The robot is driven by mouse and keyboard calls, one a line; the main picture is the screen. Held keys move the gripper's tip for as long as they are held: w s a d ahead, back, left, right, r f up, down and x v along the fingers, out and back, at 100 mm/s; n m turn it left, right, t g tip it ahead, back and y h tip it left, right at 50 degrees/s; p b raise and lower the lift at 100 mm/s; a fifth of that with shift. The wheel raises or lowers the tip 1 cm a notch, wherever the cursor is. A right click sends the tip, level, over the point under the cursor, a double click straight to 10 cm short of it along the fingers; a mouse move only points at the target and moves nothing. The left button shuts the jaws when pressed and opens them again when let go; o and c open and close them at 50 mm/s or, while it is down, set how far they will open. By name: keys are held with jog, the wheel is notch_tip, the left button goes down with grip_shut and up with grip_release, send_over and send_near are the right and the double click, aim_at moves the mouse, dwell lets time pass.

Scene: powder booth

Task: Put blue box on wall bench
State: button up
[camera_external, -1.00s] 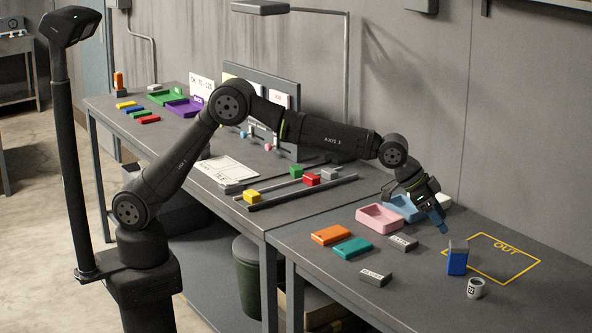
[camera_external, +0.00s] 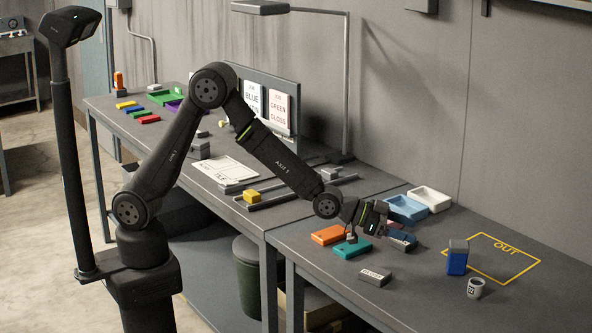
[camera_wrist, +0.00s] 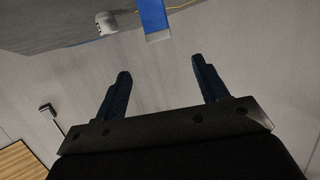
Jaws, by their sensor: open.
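The blue box (camera_external: 457,261) is upright with a grey top. It stands on the right-hand bench (camera_external: 440,312), at the near left corner of the yellow OUT outline. In the wrist view, its blue side (camera_wrist: 153,18) shows at the top edge, beyond my fingertips. My gripper (camera_external: 409,241) is open, low over the same bench, to the left of the blue box and apart from it. In the wrist view, nothing is between the fingers (camera_wrist: 163,74). A longer bench (camera_external: 180,140) runs back along the wall at the left; I cannot tell which bench is the wall bench.
A small white cup (camera_external: 475,288) stands close beside the blue box. Orange (camera_external: 330,235) and teal (camera_external: 344,250) trays, a grey labelled block (camera_external: 375,277), and light blue (camera_external: 408,208) and white (camera_external: 429,198) trays lie around my gripper. The OUT area (camera_external: 506,252) looks clear.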

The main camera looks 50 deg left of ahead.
aim_at(460, 243)
jog(key=x, duration=1.5)
jog(key=shift+d+f, duration=0.1)
jog(key=shift+d, duration=0.1)
jog(key=c, duration=1.2)
jog(key=shift+r, duration=0.55)
jog(key=r, duration=0.3)
jog(key=shift+s+d+r, duration=0.1)
jog(key=shift+s+r, duration=0.2)
jog(key=shift+s, duration=0.1)
jog(key=s+d+r, duration=0.2)
jog(key=s+r, duration=0.4)
jog(key=s, duration=0.4)
jog(key=shift+s+d+r, duration=0.2)
jog(key=shift+s, duration=0.1)
